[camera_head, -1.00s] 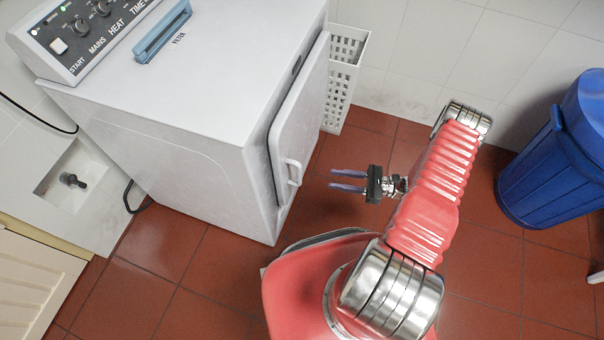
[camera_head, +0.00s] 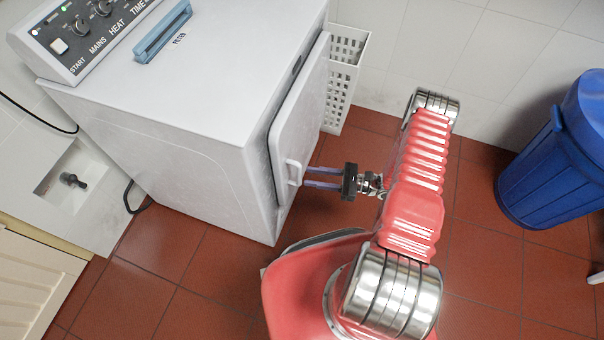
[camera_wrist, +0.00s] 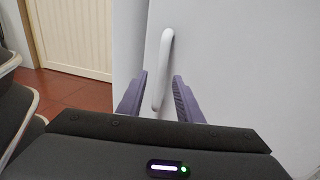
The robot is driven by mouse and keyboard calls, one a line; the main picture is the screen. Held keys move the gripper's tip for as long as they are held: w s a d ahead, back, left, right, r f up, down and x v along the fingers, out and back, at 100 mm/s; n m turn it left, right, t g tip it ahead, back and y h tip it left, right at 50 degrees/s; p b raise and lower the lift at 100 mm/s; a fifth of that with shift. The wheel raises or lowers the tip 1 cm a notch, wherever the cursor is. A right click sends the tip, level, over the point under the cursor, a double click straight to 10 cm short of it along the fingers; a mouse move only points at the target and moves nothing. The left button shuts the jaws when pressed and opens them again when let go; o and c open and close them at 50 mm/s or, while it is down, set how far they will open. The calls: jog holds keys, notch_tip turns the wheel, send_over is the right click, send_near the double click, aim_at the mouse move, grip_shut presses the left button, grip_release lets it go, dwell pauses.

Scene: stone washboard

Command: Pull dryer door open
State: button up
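The white dryer (camera_head: 190,120) stands at the left in the head view, its door (camera_head: 300,110) on the right side. The door looks shut or nearly so. A white bar handle (camera_head: 294,173) sticks out from the door. My gripper (camera_head: 305,176) is at the handle, with two purple fingers pointing at the door. In the wrist view the handle (camera_wrist: 161,70) stands between the two open fingers (camera_wrist: 158,98), with a gap on each side. The far ends of the fingers are partly hidden by the handle in the head view.
A white perforated basket (camera_head: 343,85) stands behind the dryer against the tiled wall. A blue bin (camera_head: 555,150) stands at the right. A cream slatted door (camera_wrist: 75,35) shows in the wrist view.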

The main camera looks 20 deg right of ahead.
aim_at(300, 175)
jog(key=shift+x, duration=2.65)
jog(key=shift+c, duration=0.4)
grip_shut()
